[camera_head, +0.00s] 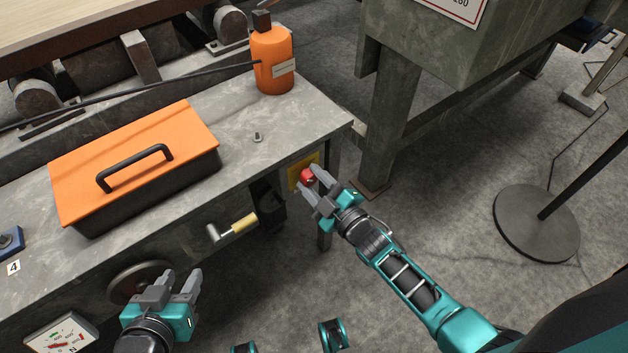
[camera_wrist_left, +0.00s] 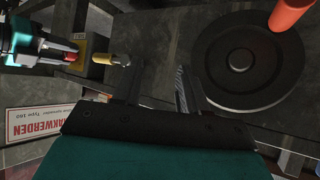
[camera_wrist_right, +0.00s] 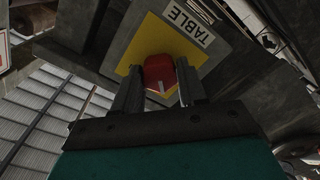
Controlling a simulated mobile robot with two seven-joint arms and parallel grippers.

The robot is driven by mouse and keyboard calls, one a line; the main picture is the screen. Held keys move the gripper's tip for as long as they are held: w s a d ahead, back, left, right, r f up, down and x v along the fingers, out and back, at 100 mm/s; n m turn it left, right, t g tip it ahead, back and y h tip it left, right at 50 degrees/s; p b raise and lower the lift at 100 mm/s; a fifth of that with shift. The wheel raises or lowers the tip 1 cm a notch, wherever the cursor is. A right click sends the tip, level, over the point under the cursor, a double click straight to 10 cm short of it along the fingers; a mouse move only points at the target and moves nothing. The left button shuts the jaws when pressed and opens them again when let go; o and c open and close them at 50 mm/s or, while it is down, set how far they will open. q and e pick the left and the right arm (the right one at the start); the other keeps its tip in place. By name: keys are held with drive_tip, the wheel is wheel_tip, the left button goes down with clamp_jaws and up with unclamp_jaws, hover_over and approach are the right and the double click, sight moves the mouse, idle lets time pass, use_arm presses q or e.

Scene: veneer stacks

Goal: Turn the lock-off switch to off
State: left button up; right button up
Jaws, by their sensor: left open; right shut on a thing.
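The lock-off switch has a red knob (camera_head: 307,175) on a yellow plate (camera_head: 293,176) at the right end of the bench's front side. In the right wrist view the red knob (camera_wrist_right: 159,73) sits between the fingers, with a pale mark on its face; the yellow plate (camera_wrist_right: 150,38) is behind it. My right gripper (camera_head: 313,186) is shut on the knob. My left gripper (camera_head: 178,285) is open and empty, in front of the bench near a dark handwheel (camera_head: 138,279). The left wrist view also shows the red knob (camera_wrist_left: 70,56) and my right gripper beside it.
A crank with a yellow handle (camera_head: 243,223) sticks out between my grippers. An orange toolbox (camera_head: 140,150) and an orange bottle (camera_head: 272,62) stand on the bench top (camera_head: 225,140). A label reading TABLE (camera_wrist_right: 188,22) is above the switch. A round stand base (camera_head: 537,222) is on the floor at right.

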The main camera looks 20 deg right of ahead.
idle(0.3)
use_arm(q)
drive_tip(key=shift+d, duration=0.1)
use_arm(e)
drive_tip(key=o, duration=1.1)
drive_tip(key=shift+c, duration=0.2)
use_arm(q)
drive_tip(key=shift+r+p, duration=1.1)
drive_tip(key=shift+r, duration=0.05)
use_arm(e)
drive_tip(key=v, duration=1.3)
drive_tip(key=shift+r, duration=0.1)
use_arm(q)
drive_tip(key=s+a+r+y+p, duration=0.1)
drive_tip(key=a+r+p, duration=0.2)
drive_tip(key=r+p, duration=0.3)
drive_tip(key=p, duration=0.4)
drive_tip(key=shift+s, duration=0.2)
use_arm(e)
drive_tip(key=s+r+m+g+h, duration=0.4)
drive_tip(key=r+m+g, duration=0.2)
drive_tip(key=r+m, duration=0.4)
drive_tip(key=shift+s+a+r+m, duration=0.25)
drive_tip(key=shift+a+r+m, duration=0.05)
drive_tip(key=shift+r, duration=0.2)
